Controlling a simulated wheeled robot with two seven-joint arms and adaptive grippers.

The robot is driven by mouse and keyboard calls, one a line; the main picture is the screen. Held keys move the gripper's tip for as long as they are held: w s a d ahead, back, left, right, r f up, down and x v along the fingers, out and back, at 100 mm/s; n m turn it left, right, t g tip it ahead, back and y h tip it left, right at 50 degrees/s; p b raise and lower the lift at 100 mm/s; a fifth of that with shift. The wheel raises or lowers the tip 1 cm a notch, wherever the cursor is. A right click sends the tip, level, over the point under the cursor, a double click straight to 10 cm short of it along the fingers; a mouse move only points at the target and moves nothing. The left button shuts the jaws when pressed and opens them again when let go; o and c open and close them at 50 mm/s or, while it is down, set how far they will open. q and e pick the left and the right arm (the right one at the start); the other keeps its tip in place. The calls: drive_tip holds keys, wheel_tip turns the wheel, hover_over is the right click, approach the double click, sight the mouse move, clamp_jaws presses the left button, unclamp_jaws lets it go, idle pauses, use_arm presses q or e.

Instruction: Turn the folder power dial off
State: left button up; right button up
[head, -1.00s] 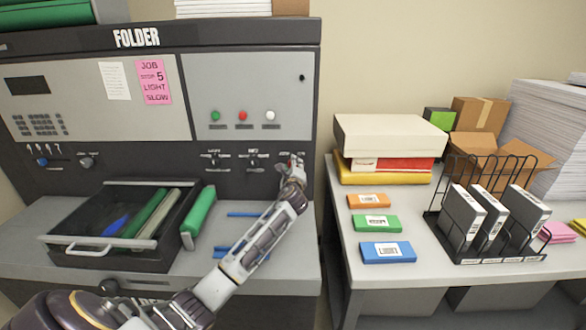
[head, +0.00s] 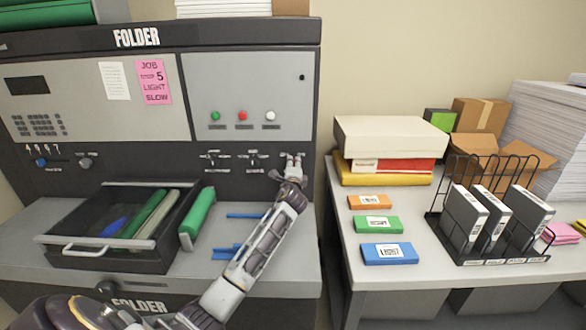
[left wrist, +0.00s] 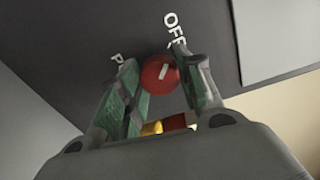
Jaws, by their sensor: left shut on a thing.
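The red power dial (left wrist: 160,75) is on the dark panel in the left wrist view, with a short white mark on its face. White "OFF" lettering (left wrist: 174,29) stands just above it. Another label by the left finger is mostly hidden. My left gripper (left wrist: 162,78) has a green-padded finger on each side of the dial and is shut on it. In the head view my left gripper (head: 291,168) is at the lower right of the folder's panel (head: 230,185), where it hides the dial. My right gripper is not in view.
An open black drawer (head: 110,256) with green rolls juts out to the left of my arm. To the right, a table (head: 330,220) holds boxes, coloured packs and a wire rack (head: 490,262).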

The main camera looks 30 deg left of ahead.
use_arm(q)
drive_tip(key=o, duration=1)
drive_tip(key=shift+o, duration=0.2)
drive_tip(key=v, duration=1.2)
drive_tip(key=shift+f, duration=0.15)
idle(0.4)
